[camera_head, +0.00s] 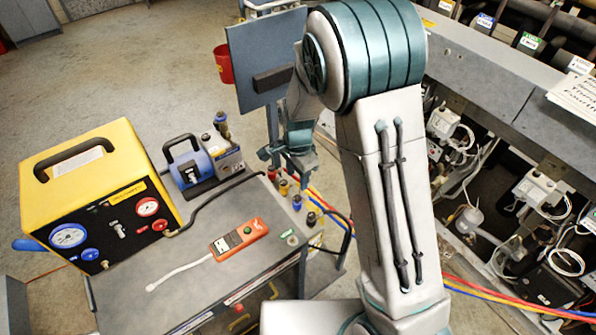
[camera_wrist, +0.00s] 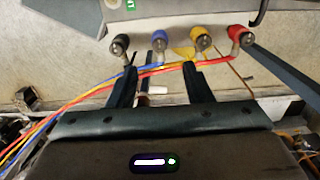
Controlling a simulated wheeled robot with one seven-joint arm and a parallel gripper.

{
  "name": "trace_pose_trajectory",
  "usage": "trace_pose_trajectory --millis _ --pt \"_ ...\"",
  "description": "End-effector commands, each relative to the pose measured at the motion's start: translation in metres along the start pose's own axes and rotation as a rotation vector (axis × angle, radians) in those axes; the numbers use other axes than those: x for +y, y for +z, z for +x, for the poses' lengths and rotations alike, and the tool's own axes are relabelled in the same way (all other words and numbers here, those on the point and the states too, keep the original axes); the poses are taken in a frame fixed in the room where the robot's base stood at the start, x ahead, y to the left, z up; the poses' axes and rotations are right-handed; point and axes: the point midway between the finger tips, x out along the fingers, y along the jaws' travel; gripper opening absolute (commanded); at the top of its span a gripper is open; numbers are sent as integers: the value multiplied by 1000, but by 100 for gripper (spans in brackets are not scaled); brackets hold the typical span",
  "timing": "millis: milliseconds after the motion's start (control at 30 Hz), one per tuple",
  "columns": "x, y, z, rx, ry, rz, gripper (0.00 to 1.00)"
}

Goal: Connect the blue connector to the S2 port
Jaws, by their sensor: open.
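The blue connector (camera_wrist: 160,40) sits in a row at the cart's edge in the wrist view, between the black and yellow connectors, with a blue hose trailing down-left. It also shows in the camera_head view (camera_head: 297,202). My gripper (camera_wrist: 160,72) is open and empty. Its two fingers point toward the row, one on each side of the blue connector's line, with the tips short of it. In the camera_head view my gripper (camera_head: 297,160) is partly hidden by my arm, near the cart's right edge. I cannot make out an S2 port label in either view.
Black (camera_wrist: 120,43), yellow (camera_wrist: 202,40) and red (camera_wrist: 240,36) connectors flank the blue one. The cart (camera_head: 200,285) carries a yellow gauge box (camera_head: 95,190), a blue pump (camera_head: 200,160) and an orange meter (camera_head: 238,238). The compressor rack (camera_head: 500,85) stands at right; hoses cross the floor.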

Motion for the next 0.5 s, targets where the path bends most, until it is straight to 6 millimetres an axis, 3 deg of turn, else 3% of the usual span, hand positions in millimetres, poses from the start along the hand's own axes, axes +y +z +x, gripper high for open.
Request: trace_pose_trajectory --millis 500 --pt "1 0 70 -1 1 -1 45"
